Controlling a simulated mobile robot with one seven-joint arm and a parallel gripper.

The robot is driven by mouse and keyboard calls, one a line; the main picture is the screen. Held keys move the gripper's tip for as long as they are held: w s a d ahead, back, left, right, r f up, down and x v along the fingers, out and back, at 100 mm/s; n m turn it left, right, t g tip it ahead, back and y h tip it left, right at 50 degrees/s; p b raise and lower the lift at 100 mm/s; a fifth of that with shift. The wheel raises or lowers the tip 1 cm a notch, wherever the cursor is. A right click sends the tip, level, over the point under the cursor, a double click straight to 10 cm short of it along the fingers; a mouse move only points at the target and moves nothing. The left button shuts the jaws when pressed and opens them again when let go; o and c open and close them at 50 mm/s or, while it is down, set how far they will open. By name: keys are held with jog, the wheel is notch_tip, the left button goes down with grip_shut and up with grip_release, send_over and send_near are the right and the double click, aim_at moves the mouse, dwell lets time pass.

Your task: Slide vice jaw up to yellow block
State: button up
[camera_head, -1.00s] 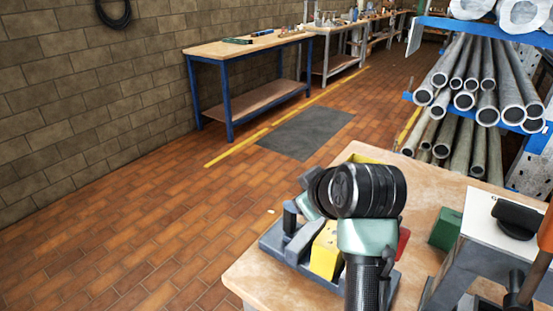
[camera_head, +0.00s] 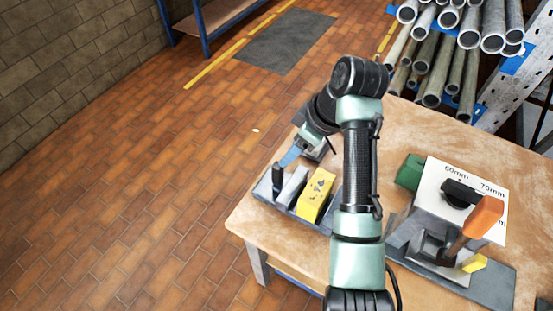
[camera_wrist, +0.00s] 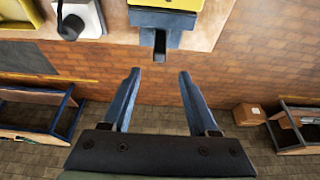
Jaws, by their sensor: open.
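The vice (camera_head: 330,222) lies on the wooden bench near its left edge. The yellow block (camera_head: 315,195) sits in the vice, with the grey vice jaw (camera_head: 292,187) just left of it and a narrow gap between them. A dark upright post (camera_head: 277,176) stands at the vice's left end. My gripper (camera_head: 287,160) is behind and above the post, apart from it. In the wrist view my gripper (camera_wrist: 157,74) is open and empty, with the post (camera_wrist: 160,46), the jaw (camera_wrist: 150,20) and part of the yellow block (camera_wrist: 170,3) ahead of its fingertips.
A green block (camera_head: 410,172), a white marked plate (camera_head: 448,190) and a grey fixture with an orange handle (camera_head: 472,230) stand on the bench's right side. A pipe rack (camera_head: 460,50) is behind. Tiled floor left of the bench is free.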

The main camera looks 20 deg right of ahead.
aim_at(278, 166)
jog(key=p+x, duration=0.1)
jog(key=x, duration=0.9)
jog(key=shift+w, duration=0.1)
grip_shut()
